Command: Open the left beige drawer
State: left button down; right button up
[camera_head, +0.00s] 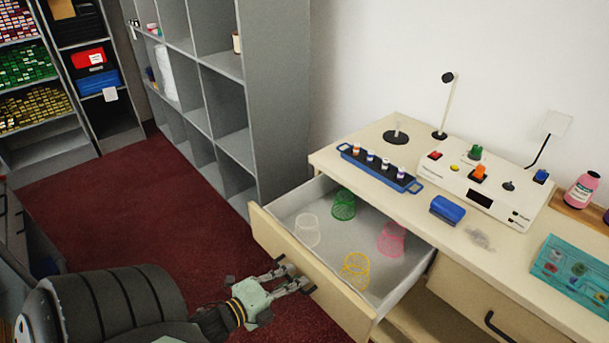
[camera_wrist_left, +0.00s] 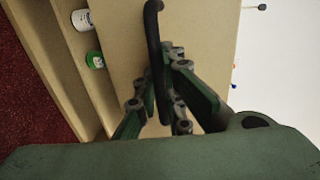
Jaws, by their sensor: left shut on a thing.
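The left beige drawer (camera_head: 343,308) is pulled well out of the counter, and its grey inside shows in the head view. Its dark bar handle (camera_head: 312,289) is on the front panel, and it also shows in the left wrist view (camera_wrist_left: 153,40). My left gripper (camera_head: 297,282) is at the front of the drawer, shut on the handle; the fingers cover part of the bar. In the left wrist view the fingers (camera_wrist_left: 165,85) meet around the lower part of the bar. My right gripper is in neither view.
Green (camera_head: 343,205), white (camera_head: 307,230), pink (camera_head: 391,239) and yellow (camera_head: 355,270) mesh cups stand in the drawer. The right drawer (camera_head: 470,305) looks closed. A blue rack (camera_head: 405,183) and control box (camera_head: 485,190) sit on the counter. Grey shelving (camera_head: 275,110) stands behind; red carpet (camera_head: 130,210) is clear.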

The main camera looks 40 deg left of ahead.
pick_arm(q)
jog(key=shift+f+v, duration=0.2)
jog(key=shift+v, duration=0.9)
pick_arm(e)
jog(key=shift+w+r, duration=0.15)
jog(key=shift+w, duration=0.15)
pick_arm(q)
jog(key=shift+f, duration=0.1)
jog(key=c, duration=2.1)
grip_release()
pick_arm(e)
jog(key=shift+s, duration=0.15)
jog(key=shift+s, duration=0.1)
pick_arm(q)
jog(key=v, duration=1.2)
jog(key=shift+a, duration=0.1)
